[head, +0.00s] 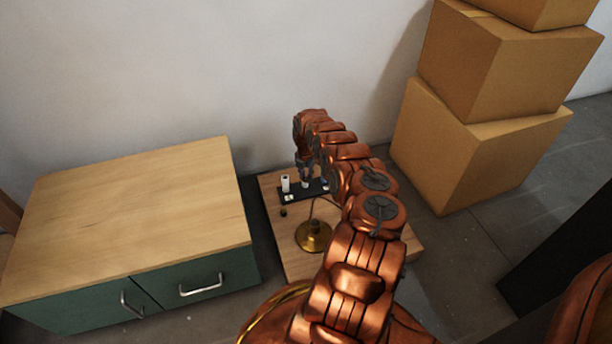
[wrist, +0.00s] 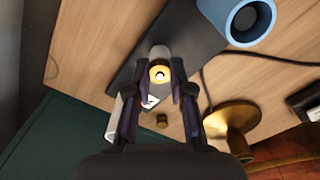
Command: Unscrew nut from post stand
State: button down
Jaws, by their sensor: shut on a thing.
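In the wrist view my gripper (wrist: 163,82) points down with its fingers on either side of a brass nut (wrist: 160,72). The nut sits at the end of a short grey post (wrist: 160,52). The post stands on a dark flat plate (wrist: 190,30), which also shows in the head view (head: 292,192). In the head view my gripper (head: 306,180) is over the plate, and the nut is too small or hidden to make out. The gripper is shut on the nut.
A brass lamp base (head: 313,236) stands nearer on the wooden table (head: 290,262). A white post (head: 285,184) is on the plate, left of my gripper. A blue tube (wrist: 245,20) and a small brass piece (wrist: 162,120) are close. A cabinet (head: 140,205) stands left, boxes (head: 470,140) right.

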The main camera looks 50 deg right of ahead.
jog(key=n, duration=0.4)
jog(key=shift+a, duration=0.1)
jog(key=n, duration=0.2)
jog(key=shift+f+n, duration=0.15)
jog(key=shift+n, duration=0.25)
jog(key=shift+a+n, duration=0.1)
jog(key=shift+n, duration=0.5)
jog(key=c, duration=0.9)
grip_release()
jog(key=shift+c, duration=0.2)
jog(key=shift+w+r, duration=0.1)
jog(key=shift+r, duration=0.1)
